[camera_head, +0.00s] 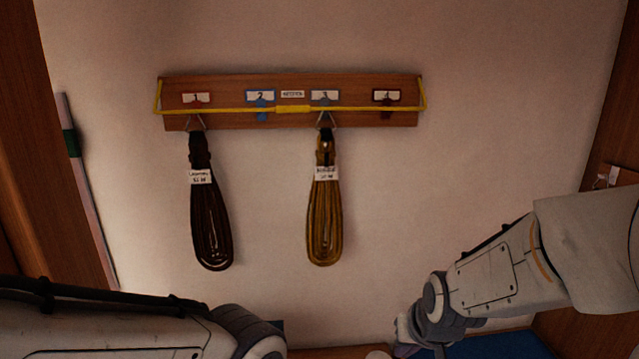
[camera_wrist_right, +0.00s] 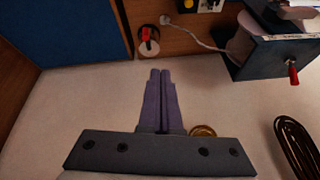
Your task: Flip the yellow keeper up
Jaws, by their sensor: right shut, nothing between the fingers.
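The yellow keeper (camera_head: 293,109) is a thin bar with a thicker middle. It runs across the front of the wooden peg board (camera_head: 225,86), over the row of numbered pegs, with a side arm at each end of the board. A dark coiled line (camera_head: 211,225) hangs below label 1, and an olive-gold coiled line (camera_head: 325,220) hangs below label 3. My right gripper (camera_head: 405,345) is low at the right, well below the board and partly cut off. In the right wrist view its fingers (camera_wrist_right: 160,75) are together and empty. My left gripper is out of view.
A wooden post with a small white fitting (camera_head: 612,177) stands at the right. The wall between board and right arm is clear. The right wrist view shows a red-handled fitting (camera_wrist_right: 147,38), a dark box with a red lever (camera_wrist_right: 293,72) and a blue panel (camera_wrist_right: 85,30).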

